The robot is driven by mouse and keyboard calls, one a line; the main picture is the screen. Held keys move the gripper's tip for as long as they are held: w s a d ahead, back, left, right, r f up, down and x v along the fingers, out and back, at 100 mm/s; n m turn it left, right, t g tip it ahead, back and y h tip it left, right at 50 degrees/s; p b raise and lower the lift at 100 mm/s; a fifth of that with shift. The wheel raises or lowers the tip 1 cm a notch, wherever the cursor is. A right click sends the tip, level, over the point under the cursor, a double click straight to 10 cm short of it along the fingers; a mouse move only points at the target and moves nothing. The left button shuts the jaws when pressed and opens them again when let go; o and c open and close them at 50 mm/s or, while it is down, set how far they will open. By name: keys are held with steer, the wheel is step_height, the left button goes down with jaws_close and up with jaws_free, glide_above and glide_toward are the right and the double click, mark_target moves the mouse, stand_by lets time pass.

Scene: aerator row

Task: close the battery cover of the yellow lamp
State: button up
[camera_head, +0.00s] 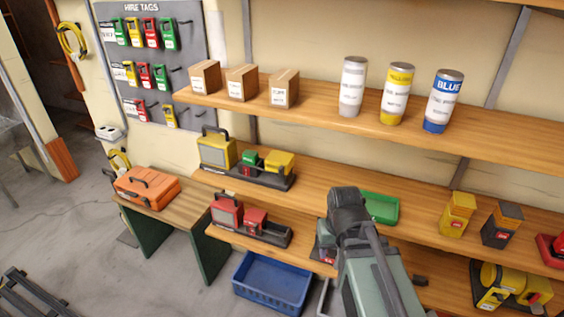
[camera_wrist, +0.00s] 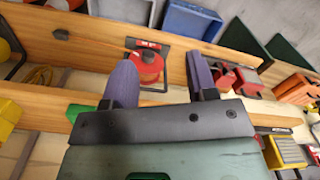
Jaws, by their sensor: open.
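The yellow lamp (camera_head: 214,152) stands at the left end of the middle shelf, with a dark handle on top and a grey front panel. A yellow boxy thing, probably this lamp (camera_wrist: 287,151), shows at the lower right in the wrist view. Its battery cover cannot be made out in either view. My gripper (camera_wrist: 162,80) is open, with two purple fingers wide apart and nothing held between them. It is apart from the lamp, to its right along the shelves in the head view, where my arm hides the fingers.
A red rounded thing in a dark frame (camera_wrist: 148,66) lies beyond my fingers. A green tray (camera_head: 381,207) is on the middle shelf. Green and yellow blocks (camera_head: 279,163) sit beside the lamp. A red lamp (camera_head: 227,212) is below; a blue crate (camera_head: 271,283) is on the floor.

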mark_target(278, 164)
steer(key=w+r+t+p, duration=0.1)
steer(key=w+r+p, duration=0.1)
steer(key=w+r, duration=0.1)
steer(key=w+a+r+m+t+y+p, duration=0.1)
steer(key=w+r+p, duration=0.1)
steer(key=w+r, duration=0.2)
steer(key=w+a+r+t+y+p, duration=0.1)
steer(key=w+r+p, duration=0.1)
steer(key=w+r, duration=0.2)
steer(key=shift+w+a+r+m+p, duration=0.1)
steer(key=shift+w+m+p, duration=0.1)
steer(key=shift+w, duration=0.55)
steer(key=shift+w+a+m+p, duration=0.1)
steer(key=shift+w+p, duration=0.05)
steer(key=shift+w, duration=0.55)
steer(key=c, duration=0.4)
steer(key=w+t, duration=0.1)
steer(key=w, duration=0.1)
steer(key=w+m+t+b, duration=0.1)
steer(key=w, duration=0.1)
steer(key=w+a+m+t+y, duration=0.1)
steer(key=w, duration=0.1)
steer(key=shift+a+r, duration=0.1)
steer(key=shift+r, duration=0.25)
jaws_close()
steer(key=w+a+f+b, duration=0.6)
steer(key=w+f+b, duration=0.1)
steer(key=f+b, duration=0.1)
steer(key=shift+a, duration=0.1)
